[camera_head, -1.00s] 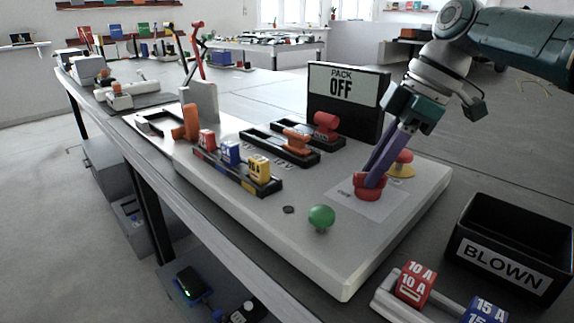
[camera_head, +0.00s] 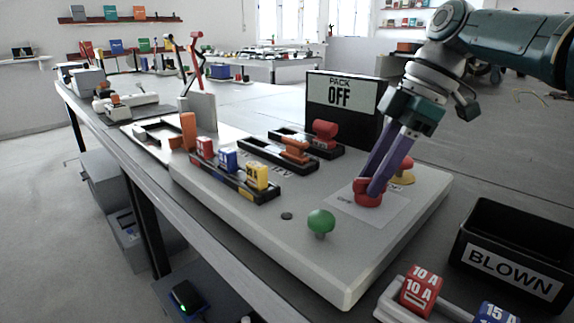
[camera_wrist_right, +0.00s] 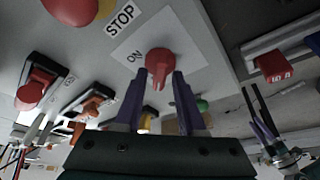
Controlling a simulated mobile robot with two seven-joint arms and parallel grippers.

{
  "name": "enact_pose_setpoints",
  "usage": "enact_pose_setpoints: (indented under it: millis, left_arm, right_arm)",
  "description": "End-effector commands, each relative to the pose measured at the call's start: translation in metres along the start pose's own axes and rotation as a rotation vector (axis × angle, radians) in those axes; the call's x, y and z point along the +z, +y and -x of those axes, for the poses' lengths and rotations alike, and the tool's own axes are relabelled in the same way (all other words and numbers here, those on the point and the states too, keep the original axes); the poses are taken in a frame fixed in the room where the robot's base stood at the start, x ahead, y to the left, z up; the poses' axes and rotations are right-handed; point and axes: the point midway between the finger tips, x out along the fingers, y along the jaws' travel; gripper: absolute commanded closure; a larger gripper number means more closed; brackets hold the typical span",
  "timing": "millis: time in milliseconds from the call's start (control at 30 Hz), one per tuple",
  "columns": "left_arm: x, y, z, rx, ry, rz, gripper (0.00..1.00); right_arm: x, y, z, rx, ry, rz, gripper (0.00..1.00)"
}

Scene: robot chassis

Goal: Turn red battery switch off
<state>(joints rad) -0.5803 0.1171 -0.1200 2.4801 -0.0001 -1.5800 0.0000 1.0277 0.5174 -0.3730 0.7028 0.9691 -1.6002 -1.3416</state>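The red battery switch (camera_head: 368,198) is a round red knob on a pale square plate on the grey panel. My right gripper (camera_head: 370,190) points down at it, with its purple fingers at the knob. In the right wrist view the knob (camera_wrist_right: 160,62) has a narrow handle pointing toward my gripper (camera_wrist_right: 160,78). The fingers are apart, one on each side of the handle; contact is unclear. An "ON" label (camera_wrist_right: 134,57) sits beside the knob. My left gripper (camera_wrist_right: 262,115) shows small at the right of the wrist view, its fingers slightly apart and empty.
A red mushroom button on a yellow base (camera_head: 404,174) stands close behind the switch. A green button (camera_head: 321,221), coloured fuses (camera_head: 228,160) and lever switches (camera_head: 295,150) share the panel. A black "BLOWN" bin (camera_head: 510,255) stands at right.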

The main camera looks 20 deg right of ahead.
Motion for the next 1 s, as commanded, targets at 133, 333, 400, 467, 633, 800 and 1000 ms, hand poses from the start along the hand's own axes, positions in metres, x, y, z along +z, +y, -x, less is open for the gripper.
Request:
enact_pose_setpoints:
  millis: [133, 333, 400, 467, 633, 800, 1000]
  left_arm:
    - [0.000, 0.001, 0.000, 0.002, 0.000, 0.003, 0.50]
    - [0.000, 0.001, 0.001, 0.002, 0.000, 0.003, 0.50]
    - [-0.001, 0.001, 0.002, 0.002, 0.000, 0.003, 0.50]
    - [-0.002, 0.001, 0.005, 0.002, 0.000, 0.003, 0.50]
    - [-0.004, 0.000, 0.013, 0.000, 0.000, 0.000, 0.50]
    - [-0.005, -0.002, 0.018, -0.003, -0.001, -0.004, 0.50]
    - [-0.006, -0.003, 0.020, -0.006, -0.001, -0.007, 0.50]
  right_arm:
    - [0.000, 0.000, 0.000, 0.001, 0.001, 0.000, 0.50]
    - [-0.001, 0.000, 0.002, 0.002, 0.002, -0.001, 0.50]
    - [-0.001, 0.001, 0.007, 0.003, 0.002, 0.000, 0.50]
    - [-0.001, 0.001, 0.015, 0.005, 0.002, -0.001, 0.50]
    - [-0.001, 0.001, 0.050, 0.006, 0.002, -0.001, 0.50]
    - [-0.001, 0.001, 0.081, 0.004, 0.002, -0.001, 0.50]
    - [0.000, 0.000, 0.099, 0.002, 0.002, -0.001, 0.50]
